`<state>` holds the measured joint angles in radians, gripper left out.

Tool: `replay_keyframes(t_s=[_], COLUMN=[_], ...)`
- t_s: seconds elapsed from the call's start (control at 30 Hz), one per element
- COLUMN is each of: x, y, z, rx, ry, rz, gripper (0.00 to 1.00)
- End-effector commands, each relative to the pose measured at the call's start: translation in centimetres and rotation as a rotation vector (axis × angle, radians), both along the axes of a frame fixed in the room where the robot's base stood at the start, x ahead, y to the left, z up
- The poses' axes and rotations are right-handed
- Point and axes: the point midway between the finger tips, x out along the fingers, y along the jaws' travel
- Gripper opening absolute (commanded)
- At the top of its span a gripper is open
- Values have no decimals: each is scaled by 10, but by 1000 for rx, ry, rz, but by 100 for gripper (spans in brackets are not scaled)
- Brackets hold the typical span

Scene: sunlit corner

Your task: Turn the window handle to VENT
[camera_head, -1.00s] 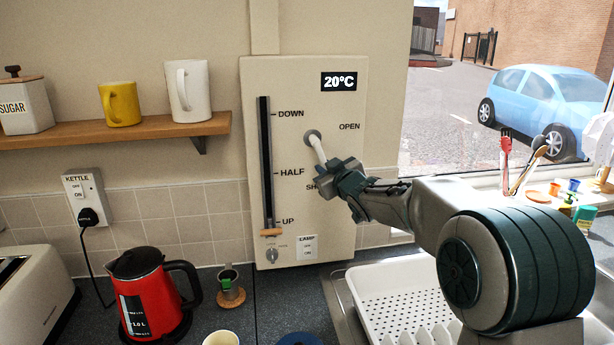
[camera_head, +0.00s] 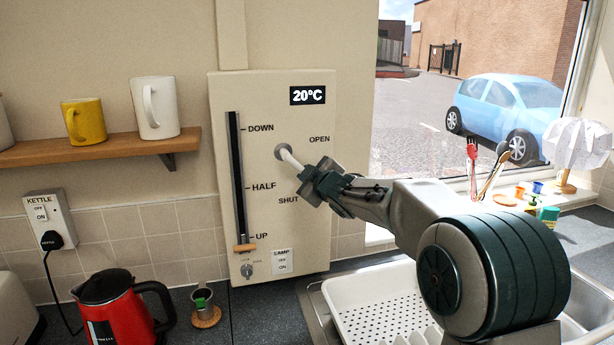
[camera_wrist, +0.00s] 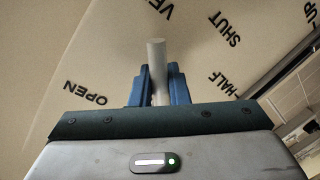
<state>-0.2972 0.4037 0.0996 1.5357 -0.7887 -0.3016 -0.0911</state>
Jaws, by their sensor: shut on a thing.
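The white window handle (camera_head: 291,160) sits on the beige panel (camera_head: 220,120). It slants down and right from its round pivot, between the OPEN (camera_head: 319,139) and SHUT (camera_head: 288,200) labels. My gripper (camera_head: 310,179) is shut on the handle's outer part. In the wrist view the grey handle bar (camera_wrist: 156,55) stands between the blue fingers (camera_wrist: 158,88). There OPEN lies left, SHUT right, and a label cut off after "VE" (camera_wrist: 166,8) is at the top edge. In the head view no VENT label shows.
The panel also carries a slider (camera_head: 245,247) marked DOWN, HALF and UP, a lamp switch (camera_head: 282,261) and a 20°C display (camera_head: 307,95). A red kettle (camera_head: 112,305) and a white dish rack (camera_head: 372,305) stand below. Utensils (camera_head: 473,165) stand on the sill to the right.

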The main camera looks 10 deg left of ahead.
Motion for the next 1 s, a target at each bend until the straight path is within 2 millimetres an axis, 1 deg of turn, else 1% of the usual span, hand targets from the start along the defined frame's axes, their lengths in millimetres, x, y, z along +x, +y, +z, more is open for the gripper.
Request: replay_keyframes(t_s=[0.17,0.2,0.23,0.27,0.53,0.67,0.77,1.0], x=[0,0,0,0,0,-5,-14,-48], y=[0,0,0,0,0,-3,-10,-34], z=[2,2,2,2,1,2,3,8], rx=[3,3,3,3,2,2,3,1], ry=[-2,-2,-2,-2,-1,-2,-2,-2], rz=[1,1,1,1,1,0,-1,-1], gripper=[0,21,29,35,35,35,35,35])
